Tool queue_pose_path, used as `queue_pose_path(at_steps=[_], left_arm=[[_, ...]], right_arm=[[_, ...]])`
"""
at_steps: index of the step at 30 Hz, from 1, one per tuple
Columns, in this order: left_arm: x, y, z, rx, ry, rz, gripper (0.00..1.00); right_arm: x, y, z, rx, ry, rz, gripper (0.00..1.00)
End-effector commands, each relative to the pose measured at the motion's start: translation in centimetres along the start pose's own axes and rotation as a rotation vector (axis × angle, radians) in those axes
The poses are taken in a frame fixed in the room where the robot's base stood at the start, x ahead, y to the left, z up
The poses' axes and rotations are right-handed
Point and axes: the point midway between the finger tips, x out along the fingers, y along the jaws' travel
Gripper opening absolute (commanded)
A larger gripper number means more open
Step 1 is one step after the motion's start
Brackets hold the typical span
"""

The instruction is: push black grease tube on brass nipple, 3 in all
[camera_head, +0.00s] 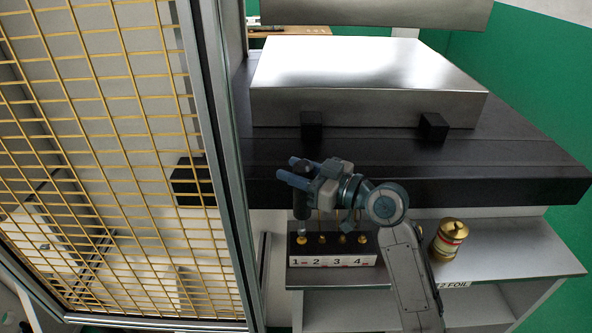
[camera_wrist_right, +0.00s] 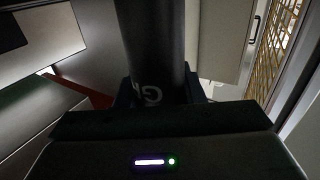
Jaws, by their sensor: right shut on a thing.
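My right gripper (camera_head: 299,173) is shut on the black grease tube (camera_head: 302,206), which hangs upright below the fingers. The tube also fills the middle of the right wrist view (camera_wrist_right: 155,45), with part of white lettering on it. Its lower end has a light tip right over the brass nipple at number 1 (camera_head: 301,240). I cannot tell whether tip and nipple touch. More brass nipples stand in a row at number 2 (camera_head: 322,239), number 3 (camera_head: 343,239) and number 4 (camera_head: 362,239) on the dark block with a white number strip (camera_head: 333,261). My left gripper is not in view.
A brass-coloured can (camera_head: 449,240) stands on the grey shelf (camera_head: 500,262) right of the block. A black bench edge (camera_head: 500,190) with a large metal box (camera_head: 365,85) lies behind. A yellow mesh guard (camera_head: 110,150) in a grey frame closes off the left.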

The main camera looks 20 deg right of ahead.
Motion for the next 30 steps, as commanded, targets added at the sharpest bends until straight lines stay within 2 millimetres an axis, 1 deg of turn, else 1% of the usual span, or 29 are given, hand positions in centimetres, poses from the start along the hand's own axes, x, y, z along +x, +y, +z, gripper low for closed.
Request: queue_pose_path(at_steps=[5,15,30], left_arm=[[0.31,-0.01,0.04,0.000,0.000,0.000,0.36],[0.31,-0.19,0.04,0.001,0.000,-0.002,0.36],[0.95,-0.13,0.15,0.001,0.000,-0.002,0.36]], right_arm=[[-0.15,-0.03,-0.04,-0.002,0.002,0.000,0.08],[-0.18,-0.03,-0.09,-0.001,0.002,0.000,0.08],[-0.18,-0.02,0.58,-0.001,0.002,0.000,0.08]])
